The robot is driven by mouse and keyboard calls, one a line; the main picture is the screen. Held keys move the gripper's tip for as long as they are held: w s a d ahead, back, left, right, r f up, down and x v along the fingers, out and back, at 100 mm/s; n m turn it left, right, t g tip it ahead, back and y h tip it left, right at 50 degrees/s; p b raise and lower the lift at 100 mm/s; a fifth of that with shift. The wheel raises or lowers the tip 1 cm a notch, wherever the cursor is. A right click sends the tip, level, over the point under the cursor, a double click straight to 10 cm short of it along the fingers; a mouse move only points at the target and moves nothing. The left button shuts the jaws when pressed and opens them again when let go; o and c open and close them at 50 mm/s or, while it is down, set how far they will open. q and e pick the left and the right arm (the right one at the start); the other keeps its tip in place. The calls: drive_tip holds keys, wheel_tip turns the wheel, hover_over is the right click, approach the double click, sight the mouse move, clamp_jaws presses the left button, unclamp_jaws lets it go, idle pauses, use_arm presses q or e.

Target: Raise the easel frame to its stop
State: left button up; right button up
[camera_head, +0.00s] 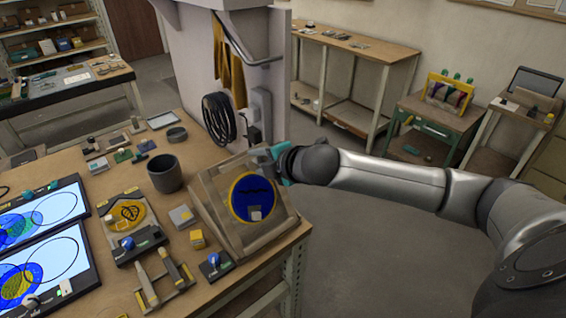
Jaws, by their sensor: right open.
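The easel (212,211) stands at the right end of the wooden workbench, its frame tilted. A round blue glass piece with a yellow rim (244,190) rests on its face, with a small pale block low on it. My right gripper (269,163), with teal fingers, is at the upper right edge of the easel frame. Its fingers are partly hidden by my own wrist, and I cannot tell whether they touch the frame. It is open. My left gripper is not in view.
The workbench (205,284) holds a dark grey cup (165,173), a yellow plate (130,212), small blocks, blue-knobbed tools and two lit panels (62,250) at left. A pillar (190,62) with a black cable coil (219,118) stands behind the easel. Floor right of the bench is clear.

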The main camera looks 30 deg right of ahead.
drive_tip(key=v, duration=1)
drive_tip(key=shift+s+b, duration=0.2)
drive_tip(key=shift+b, duration=0.15)
